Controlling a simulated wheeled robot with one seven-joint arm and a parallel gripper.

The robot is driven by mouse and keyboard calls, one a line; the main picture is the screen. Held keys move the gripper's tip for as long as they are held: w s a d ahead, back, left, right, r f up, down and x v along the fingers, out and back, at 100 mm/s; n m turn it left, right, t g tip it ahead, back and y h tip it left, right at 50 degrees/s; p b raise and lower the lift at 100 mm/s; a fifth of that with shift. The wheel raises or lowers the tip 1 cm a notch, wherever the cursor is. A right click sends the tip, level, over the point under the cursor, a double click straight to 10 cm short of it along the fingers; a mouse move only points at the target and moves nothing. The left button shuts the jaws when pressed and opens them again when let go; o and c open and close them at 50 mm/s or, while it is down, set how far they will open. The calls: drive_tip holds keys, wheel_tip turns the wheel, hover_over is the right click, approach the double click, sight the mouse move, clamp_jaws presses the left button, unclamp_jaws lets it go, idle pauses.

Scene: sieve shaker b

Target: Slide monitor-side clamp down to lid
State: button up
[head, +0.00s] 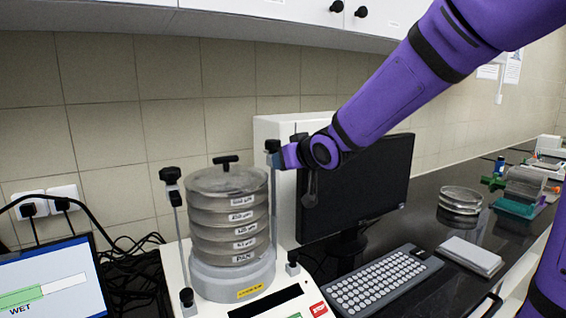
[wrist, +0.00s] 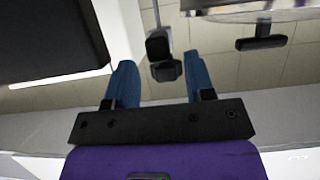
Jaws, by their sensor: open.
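The monitor-side clamp is a black knob block (wrist: 160,46) on a thin metal rod in the wrist view. It sits between the tips of my gripper's two blue fingers (wrist: 161,64), with a gap on each side. In the head view my gripper (head: 273,148) is at the top of the right-hand rod and largely hides this clamp. The lid (head: 226,180) with its black handle tops the sieve stack, lower and left of my gripper. The lid's edge and handle (wrist: 262,40) also show in the wrist view. My gripper is open.
The other clamp (head: 170,175) stands high on the left rod. The monitor (head: 375,185) is just right of my gripper, with the keyboard (head: 385,280) in front. A laptop (head: 50,285) is at the left. The tiled wall is behind and cabinets hang above.

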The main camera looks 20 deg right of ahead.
drive_tip(key=v, duration=0.7)
drive_tip(key=shift+s+r, duration=0.15)
drive_tip(key=shift+s, duration=0.05)
drive_tip(key=shift+r, duration=0.1)
drive_tip(key=shift+w, duration=0.1)
idle(0.5)
drive_tip(key=x, duration=1)
drive_tip(key=shift+w+f, duration=0.25)
drive_tip(key=shift+c, duration=0.5)
